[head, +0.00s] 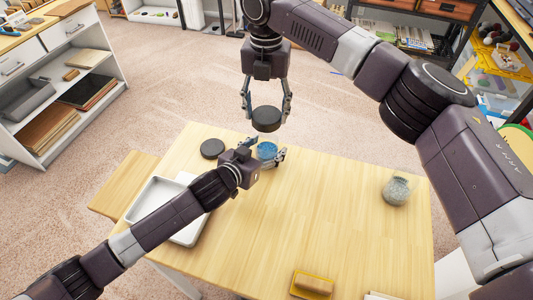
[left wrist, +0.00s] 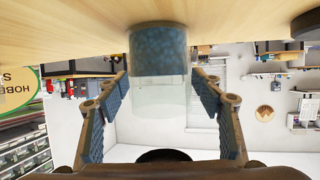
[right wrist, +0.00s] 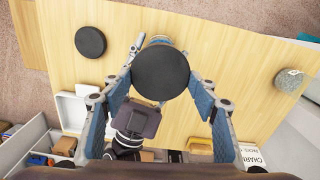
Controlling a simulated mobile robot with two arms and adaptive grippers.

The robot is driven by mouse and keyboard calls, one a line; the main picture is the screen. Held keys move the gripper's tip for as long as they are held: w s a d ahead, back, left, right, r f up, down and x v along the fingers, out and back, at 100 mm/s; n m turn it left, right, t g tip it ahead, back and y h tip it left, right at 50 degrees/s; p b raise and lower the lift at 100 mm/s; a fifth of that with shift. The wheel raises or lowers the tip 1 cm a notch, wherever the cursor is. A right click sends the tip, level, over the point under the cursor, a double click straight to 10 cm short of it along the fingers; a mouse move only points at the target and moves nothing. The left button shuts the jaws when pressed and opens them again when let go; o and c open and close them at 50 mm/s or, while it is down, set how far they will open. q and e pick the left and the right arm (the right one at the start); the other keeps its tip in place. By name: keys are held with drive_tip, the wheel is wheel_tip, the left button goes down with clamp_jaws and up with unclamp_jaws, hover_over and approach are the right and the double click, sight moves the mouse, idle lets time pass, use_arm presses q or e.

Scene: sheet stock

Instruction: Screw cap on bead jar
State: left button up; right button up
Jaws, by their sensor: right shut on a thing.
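The bead jar (head: 267,150), a clear jar with blue beads in its lower part, stands on the wooden table. In the left wrist view the jar (left wrist: 158,50) appears upside down between the fingers of my left gripper (left wrist: 160,90). Those fingers are spread, with small gaps beside the jar. My right gripper (head: 266,108) is shut on a black round cap (head: 266,119) and holds it above the jar, apart from it. In the right wrist view the cap (right wrist: 161,73) hides most of the jar.
Another black disc (head: 212,149) lies on the table left of the jar. A white tray (head: 153,202) is at the left, a grey speckled jar (head: 396,191) at the right, and a yellow-edged block (head: 313,284) at the front. The table's middle is clear.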

use_arm(q)
drive_tip(key=c, duration=1.4)
use_arm(e)
hover_over(266, 142)
drive_tip(key=shift+f, duration=2.5)
drive_tip(key=shift+f, duration=0.85)
drive_tip(key=shift+f, duration=0.55)
